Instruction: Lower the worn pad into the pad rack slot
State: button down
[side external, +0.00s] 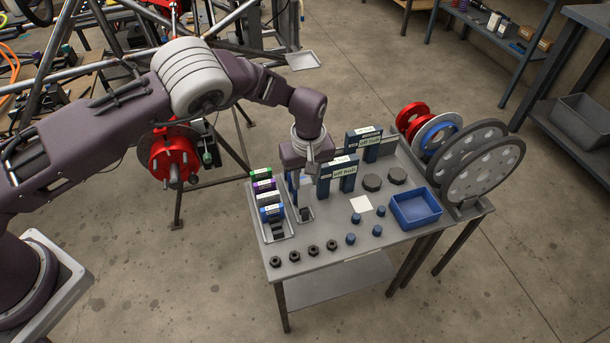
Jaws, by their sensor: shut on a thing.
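My gripper (303,193) points down over the left part of the grey bench. It is shut on the worn pad (306,213), a small dark piece low between the fingers, mostly hidden by them. The pad sits at or just above a narrow grey tray that looks like the pad rack slot (312,222); I cannot tell whether it touches the bottom.
Blue labelled stands (337,174) rise close to the right of my gripper. Dark round pucks (372,182), a blue bin (416,208), blue caps (351,239) and black nuts (295,255) are on the bench (335,262). Large discs (485,170) stand at the right end.

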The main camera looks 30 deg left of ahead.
jog(key=shift+f, duration=1)
dwell(0.7)
jog(key=shift+f, duration=1.35)
jog(key=c, duration=1)
grip_release()
jog(key=shift+o, duration=0.2)
jog(key=r, duration=0.7)
jog(key=shift+s+d, duration=0.3)
jog(key=shift+s, duration=0.05)
